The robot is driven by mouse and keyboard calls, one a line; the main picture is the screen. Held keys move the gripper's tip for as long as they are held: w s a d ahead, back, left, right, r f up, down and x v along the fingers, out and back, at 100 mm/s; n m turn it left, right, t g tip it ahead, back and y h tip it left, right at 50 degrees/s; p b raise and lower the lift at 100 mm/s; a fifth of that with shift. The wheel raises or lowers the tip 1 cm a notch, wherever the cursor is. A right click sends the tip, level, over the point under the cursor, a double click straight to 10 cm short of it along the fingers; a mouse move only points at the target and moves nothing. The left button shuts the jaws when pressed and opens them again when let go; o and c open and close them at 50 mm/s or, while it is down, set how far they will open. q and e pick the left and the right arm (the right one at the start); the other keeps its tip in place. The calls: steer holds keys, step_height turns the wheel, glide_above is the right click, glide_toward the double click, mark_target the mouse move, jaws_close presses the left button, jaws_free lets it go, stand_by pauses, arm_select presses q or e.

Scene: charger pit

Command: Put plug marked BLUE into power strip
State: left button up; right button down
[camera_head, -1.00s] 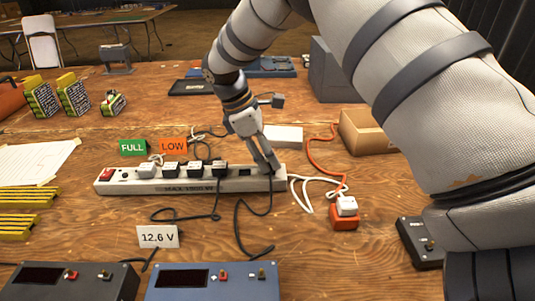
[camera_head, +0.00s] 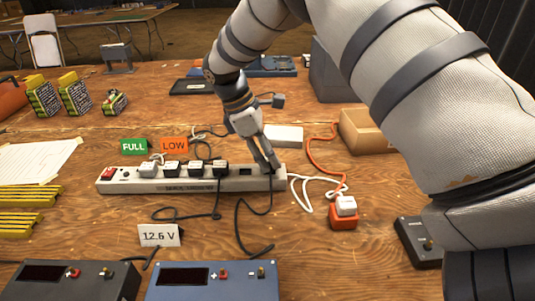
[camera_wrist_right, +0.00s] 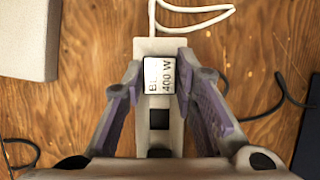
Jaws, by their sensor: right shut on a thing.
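The white power strip (camera_head: 150,185) lies across the middle of the table, with several plugs in its left and middle sockets. My right gripper (camera_head: 270,165) is over its right end, fingers pointing down. In the wrist view the right gripper (camera_wrist_right: 160,78) is shut on a plug (camera_wrist_right: 160,75) with a white label, partly readable as "BL" and "400 W". My left gripper is out of view.
FULL (camera_head: 133,147) and LOW (camera_head: 174,145) signs stand behind the strip. A "12.6 V" card (camera_head: 159,235) and a blue charger (camera_head: 212,282) are in front. An orange block with a white plug (camera_head: 346,206) and loose cords lie to the right.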

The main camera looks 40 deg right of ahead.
steer(key=shift+r, duration=0.1)
steer(key=shift+f, duration=0.75)
stand_by(1.4)
steer(key=c, duration=1.2)
jaws_free()
steer(key=shift+o, duration=0.5)
steer(key=shift+o, duration=1.1)
